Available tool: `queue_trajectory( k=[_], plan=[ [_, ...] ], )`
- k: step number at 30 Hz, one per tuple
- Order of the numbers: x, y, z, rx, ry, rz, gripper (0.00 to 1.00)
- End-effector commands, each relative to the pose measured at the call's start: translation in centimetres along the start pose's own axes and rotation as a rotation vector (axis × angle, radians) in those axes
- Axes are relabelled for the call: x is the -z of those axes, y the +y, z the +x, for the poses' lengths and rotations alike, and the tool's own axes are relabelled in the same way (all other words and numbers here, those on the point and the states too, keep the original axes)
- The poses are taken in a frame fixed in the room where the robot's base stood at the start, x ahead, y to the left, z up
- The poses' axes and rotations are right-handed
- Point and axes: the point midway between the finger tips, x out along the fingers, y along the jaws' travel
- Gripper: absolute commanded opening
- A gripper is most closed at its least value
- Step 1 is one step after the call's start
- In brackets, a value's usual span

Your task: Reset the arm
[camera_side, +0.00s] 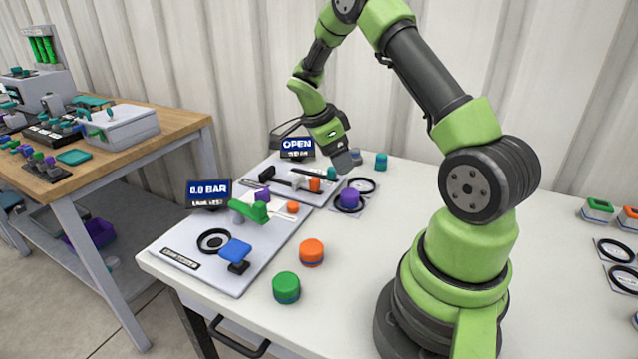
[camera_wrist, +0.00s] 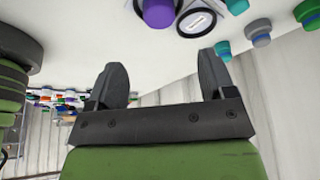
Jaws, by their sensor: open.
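My green arm stands on the white table, bent over toward its back. My gripper (camera_side: 345,160) hangs above the back of the table, near a purple cap (camera_side: 348,199). In the wrist view my gripper (camera_wrist: 165,85) shows two dark fingers spread apart, with nothing between them. The purple cap (camera_wrist: 158,12) and a black ring (camera_wrist: 196,18) lie beyond the fingertips there, apart from them.
A board with a "0.0 BAR" display (camera_side: 208,192) and one with an "OPEN" display (camera_side: 297,145) lie on the table (camera_side: 345,290). Orange (camera_side: 312,252) and green (camera_side: 286,288) caps stand in front. A wooden bench (camera_side: 180,122) is at left.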

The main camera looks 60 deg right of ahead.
Motion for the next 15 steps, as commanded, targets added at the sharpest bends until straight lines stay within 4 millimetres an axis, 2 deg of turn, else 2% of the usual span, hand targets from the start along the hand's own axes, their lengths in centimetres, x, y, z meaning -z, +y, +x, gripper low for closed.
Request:
queue_trajectory(
  k=[5, 8, 10, 15],
  plan=[
    [-0.3, 0.3, -1.8, 0.024, -0.024, -0.056, 0.76],
    [-0.8, 1.4, -5.0, 0.074, -0.072, -0.179, 0.76],
    [-1.2, 2.7, -7.9, 0.130, -0.117, -0.304, 0.76],
    [-2.1, 7.5, -14.4, 0.296, -0.220, -0.652, 0.76]
  ],
)
